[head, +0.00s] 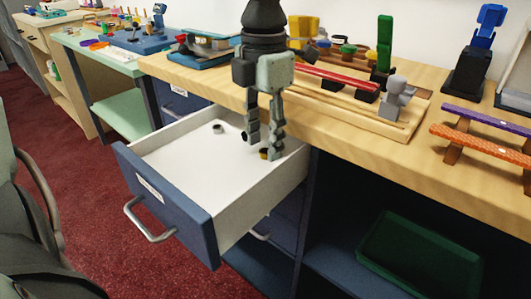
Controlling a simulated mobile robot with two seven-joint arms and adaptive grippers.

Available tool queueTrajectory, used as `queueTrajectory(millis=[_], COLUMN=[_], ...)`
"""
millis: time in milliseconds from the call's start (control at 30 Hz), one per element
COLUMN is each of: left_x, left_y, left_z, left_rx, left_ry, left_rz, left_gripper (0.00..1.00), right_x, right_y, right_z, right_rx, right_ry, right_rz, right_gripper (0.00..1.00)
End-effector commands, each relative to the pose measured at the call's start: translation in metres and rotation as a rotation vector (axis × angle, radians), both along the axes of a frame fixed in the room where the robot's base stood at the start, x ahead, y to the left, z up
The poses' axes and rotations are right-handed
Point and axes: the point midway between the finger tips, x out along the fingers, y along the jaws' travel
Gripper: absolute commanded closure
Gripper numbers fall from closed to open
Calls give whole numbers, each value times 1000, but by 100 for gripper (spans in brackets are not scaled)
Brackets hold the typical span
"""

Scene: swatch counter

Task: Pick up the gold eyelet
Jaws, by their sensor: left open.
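The gold eyelet (264,154) is a small ring on the white floor of the open drawer (172,164), near its right wall. My left gripper (263,148) points down into the drawer. Its two fingers are apart, one to the left of the eyelet and one to the right. The right finger hides part of the eyelet, and I cannot tell whether it touches it. My right gripper is not in view.
A grey eyelet (217,129) lies farther left in the drawer. The wooden counter (345,143) is behind and to the right, with a wooden rack (372,117) and several small items. A green tray (420,258) sits on the lower shelf.

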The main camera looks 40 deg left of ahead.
Motion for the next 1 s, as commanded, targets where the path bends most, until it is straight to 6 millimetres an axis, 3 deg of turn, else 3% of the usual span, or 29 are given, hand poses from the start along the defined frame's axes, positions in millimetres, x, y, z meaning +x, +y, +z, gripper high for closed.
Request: queueTrajectory(millis=[100, 333, 600, 1000], left_x=[0, 0, 0, 0], left_y=[0, 0, 0, 0], left_z=[-11, -12, -12, -11], left_rx=[-2, -2, -2, -2], left_ry=[1, -2, -2, -2], left_rz=[1, 1, 1, 1], left_gripper=[58, 58, 91, 91], right_x=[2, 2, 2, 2], right_y=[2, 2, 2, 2], right_z=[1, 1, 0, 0], right_rx=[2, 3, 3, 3], right_ry=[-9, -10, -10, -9], right_rz=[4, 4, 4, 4], right_gripper=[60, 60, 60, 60])
